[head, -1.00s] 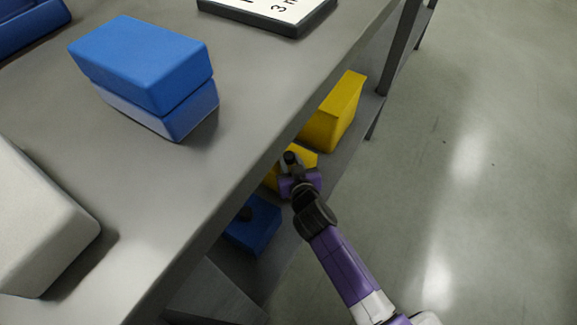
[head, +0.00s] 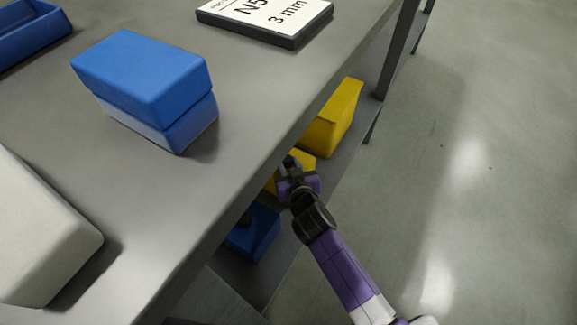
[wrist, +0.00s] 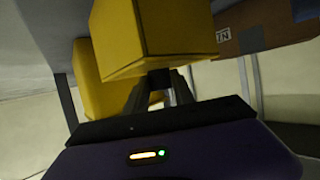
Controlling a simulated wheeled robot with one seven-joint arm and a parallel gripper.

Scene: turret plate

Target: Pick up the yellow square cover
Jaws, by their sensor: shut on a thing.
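The yellow square cover (wrist: 155,40) fills the upper middle of the wrist view as a block with a dark stub on its near side. My gripper (wrist: 165,88) is shut on that stub, with the cover just beyond the fingers. In the head view the cover (head: 306,157) shows partly on the shelf under the tabletop, behind my gripper (head: 289,165). The tabletop edge and my gripper hide much of it. I cannot tell whether it touches the shelf.
A taller yellow container (head: 335,118) stands farther back on the lower shelf. A blue piece (head: 254,230) lies nearer. The tabletop (head: 230,170) overhangs them and bears a blue box (head: 145,75). A brown box (wrist: 262,25) shows at the wrist view's right. Open floor lies right.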

